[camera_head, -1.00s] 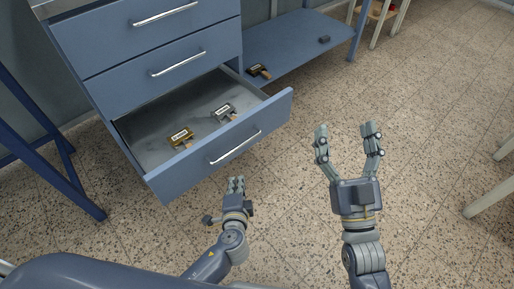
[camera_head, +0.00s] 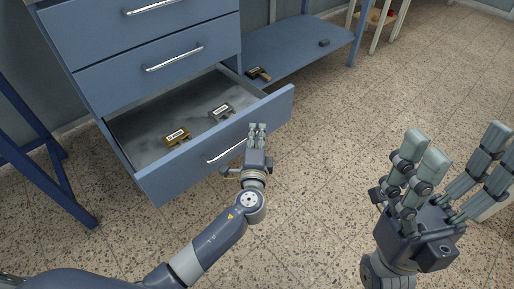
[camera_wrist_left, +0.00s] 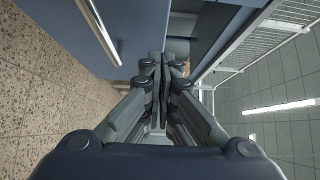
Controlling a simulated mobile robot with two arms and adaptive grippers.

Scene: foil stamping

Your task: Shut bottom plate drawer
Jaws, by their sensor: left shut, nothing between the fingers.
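The bottom plate drawer (camera_head: 165,184) is the lowest drawer of the blue cabinet and stands pulled out. A gold plate (camera_head: 176,137) and a silver plate (camera_head: 221,112) lie inside it. My left gripper (camera_head: 257,127) is shut and empty, just in front of the drawer's front panel near the right end of its handle (camera_head: 230,150). I cannot tell whether it touches the panel. In the left wrist view the left fingers (camera_wrist_left: 160,62) are together beside the blue front and a handle (camera_wrist_left: 98,30). My right gripper (camera_head: 450,160) is open and empty at the right, apart from the drawer.
The upper drawers (camera_head: 150,65) of the cabinet are closed. A low blue shelf (camera_head: 290,52) to the right holds a dark stamp-like item (camera_head: 258,73) and a small dark block (camera_head: 324,43). Blue legs (camera_head: 40,150) stand at the left. The speckled floor (camera_head: 330,150) in front is clear.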

